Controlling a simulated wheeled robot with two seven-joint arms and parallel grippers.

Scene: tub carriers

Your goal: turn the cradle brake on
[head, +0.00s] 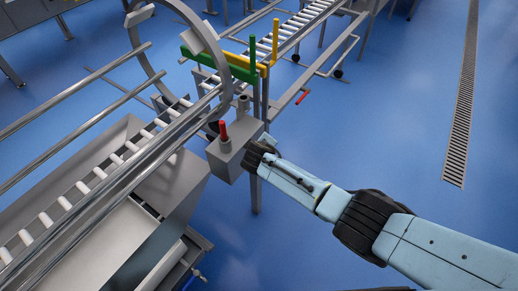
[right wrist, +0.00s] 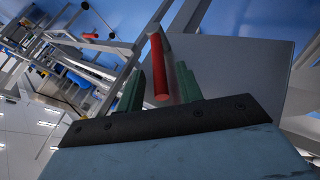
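A grey box (head: 228,154) with an upright red-handled lever (head: 223,131) stands beside the ring-shaped cradle (head: 211,50) and its rails; it appears to be the brake. My right gripper (head: 259,150) is at the right side of this box, its fingers mostly hidden in the head view. In the right wrist view, the green fingers of my right gripper (right wrist: 161,88) are apart, with a red handle (right wrist: 160,72) showing between them. I see gaps beside the handle; contact cannot be told. My left gripper is not in view.
A roller conveyor (head: 298,25) with green and yellow bars (head: 222,65) lies behind the box. Another red handle (head: 303,97) is on its frame. A roller bed (head: 95,180) fills the left. Blue floor is open at right, with a drain grate (head: 462,110).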

